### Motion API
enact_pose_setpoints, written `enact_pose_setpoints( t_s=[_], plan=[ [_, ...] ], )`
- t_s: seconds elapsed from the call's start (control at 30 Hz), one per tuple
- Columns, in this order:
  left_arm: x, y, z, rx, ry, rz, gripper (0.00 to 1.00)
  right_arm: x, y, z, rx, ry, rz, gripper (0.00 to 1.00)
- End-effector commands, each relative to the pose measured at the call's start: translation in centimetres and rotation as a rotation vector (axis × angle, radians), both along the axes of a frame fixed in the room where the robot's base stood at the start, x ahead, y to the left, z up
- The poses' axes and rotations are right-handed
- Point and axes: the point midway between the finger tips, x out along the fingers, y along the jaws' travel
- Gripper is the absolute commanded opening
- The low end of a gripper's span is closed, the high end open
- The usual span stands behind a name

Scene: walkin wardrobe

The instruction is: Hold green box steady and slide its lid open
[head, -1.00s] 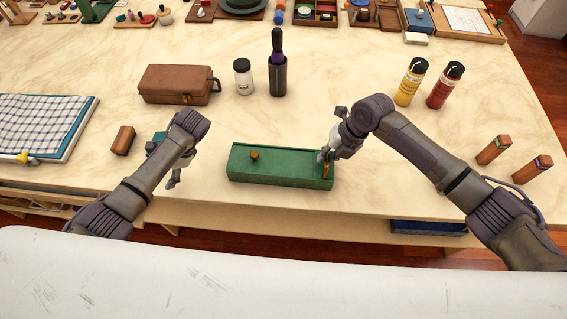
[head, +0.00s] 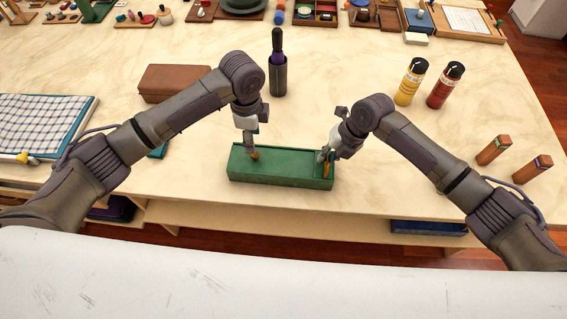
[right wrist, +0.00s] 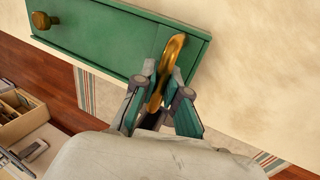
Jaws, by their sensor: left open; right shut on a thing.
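The long green box (head: 300,181) lies flat near the table's front edge, its lid (head: 285,166) on top. A brass handle (right wrist: 177,55) sits at one end, and a round brass knob (right wrist: 42,20) sits on the lid towards the other. My right gripper (head: 325,158) is shut on the handle at the box's right end; its fingers (right wrist: 160,95) pinch it in the right wrist view. My left gripper (head: 252,148) is open, pointing down at the knob near the box's left end. The wrist view shows no finger touching the knob.
A brown case (head: 170,82) and a dark bottle in a holder (head: 278,75) stand behind the box. Yellow (head: 411,82) and red (head: 446,85) bottles stand at the right. A checked cloth (head: 40,120) lies at the left.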

Motion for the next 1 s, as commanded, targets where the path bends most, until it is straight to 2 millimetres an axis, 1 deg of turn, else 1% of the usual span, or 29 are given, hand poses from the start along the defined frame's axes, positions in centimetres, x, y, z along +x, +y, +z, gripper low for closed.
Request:
enact_pose_setpoints(
  t_s=[0.03,0.3,0.5,0.7,1.0],
  plan=[
    [-0.1,0.0,-0.8,0.001,0.004,0.001,0.52,0.0,0.0,0.0,-0.001,0.000,0.000,0.00],
    [-0.1,0.1,-4.8,0.002,0.003,0.003,0.52,0.0,0.0,0.0,-0.001,0.000,0.000,0.00],
    [-0.1,0.0,-7.2,0.001,0.002,0.002,0.52,0.0,0.0,0.0,-0.001,0.000,0.000,0.00],
    [0.0,0.0,-8.4,0.001,0.000,0.002,0.52,0.0,0.0,0.0,-0.001,0.000,0.000,0.00],
    [0.0,0.1,-8.6,0.002,0.000,0.003,0.52,0.0,0.0,0.0,-0.001,0.000,0.000,0.00]
  ],
)
